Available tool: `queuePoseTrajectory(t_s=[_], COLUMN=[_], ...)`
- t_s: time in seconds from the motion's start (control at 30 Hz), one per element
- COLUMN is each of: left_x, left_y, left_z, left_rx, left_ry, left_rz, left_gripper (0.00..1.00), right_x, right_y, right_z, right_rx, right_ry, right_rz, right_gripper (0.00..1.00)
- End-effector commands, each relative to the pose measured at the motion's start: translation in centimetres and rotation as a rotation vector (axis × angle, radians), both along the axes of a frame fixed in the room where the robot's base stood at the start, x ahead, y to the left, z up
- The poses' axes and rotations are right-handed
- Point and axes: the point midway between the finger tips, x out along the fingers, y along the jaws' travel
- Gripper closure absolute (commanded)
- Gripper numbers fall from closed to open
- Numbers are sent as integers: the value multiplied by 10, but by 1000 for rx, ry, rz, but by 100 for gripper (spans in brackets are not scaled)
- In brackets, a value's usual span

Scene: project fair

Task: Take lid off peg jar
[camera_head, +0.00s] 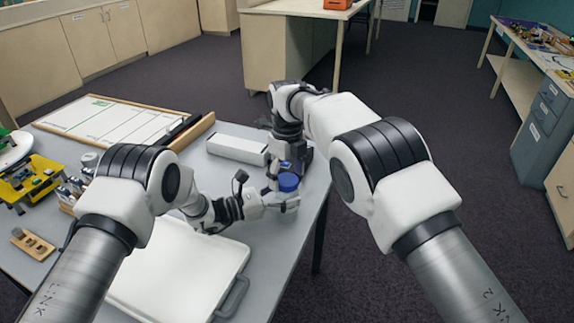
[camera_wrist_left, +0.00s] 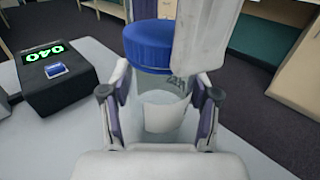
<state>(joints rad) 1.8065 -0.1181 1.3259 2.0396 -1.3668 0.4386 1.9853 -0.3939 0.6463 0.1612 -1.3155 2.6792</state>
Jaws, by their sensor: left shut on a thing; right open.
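The peg jar is clear with a pale label (camera_wrist_left: 165,112) and a blue lid (camera_wrist_left: 148,45). The lid is on top of the jar, and it also shows in the head view (camera_head: 288,182) near the table's right edge. My left gripper (camera_wrist_left: 160,97) is shut around the jar's body below the lid; it reaches in from the left in the head view (camera_head: 284,200). My right gripper (camera_head: 283,160) is open and comes down from above, close to the lid. A pale part of it (camera_wrist_left: 203,40) overlaps the lid's right side in the left wrist view. Its fingertips are mostly hidden.
A black box with a green display (camera_wrist_left: 62,82) stands on the table beside the jar. A white oblong box (camera_head: 237,149), a white tray (camera_head: 180,278), a framed whiteboard (camera_head: 105,118) and a yellow brick model (camera_head: 30,180) are on the table (camera_head: 268,238). The floor right of it is clear.

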Motion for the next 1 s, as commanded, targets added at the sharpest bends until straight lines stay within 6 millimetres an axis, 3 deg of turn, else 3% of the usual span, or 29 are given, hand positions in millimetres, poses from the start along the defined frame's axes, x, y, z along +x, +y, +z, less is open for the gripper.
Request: queuePoseTrajectory(t_s=[0.17,0.33,0.37,0.57,0.67,0.77,1.0], left_x=[0,0,0,0,0,0,0], left_y=[0,0,0,0,0,0,0], left_z=[0,0,0,0,0,0,0], left_rx=[0,0,0,-1,-1,-1,-1], left_ry=[0,0,0,0,0,0,0], left_rz=[0,0,0,0,0,-1,-1], left_gripper=[100,100,100,100,100,100,100], right_x=[0,0,0,0,0,0,0], right_y=[0,0,0,0,0,0,0], right_z=[0,0,0,0,0,0,0], right_rx=[0,0,0,0,0,1,3], right_ry=[0,0,0,0,0,0,0], right_rz=[1,1,1,10,97,306,1059], right_gripper=[22,79,85,85,85,85,85])
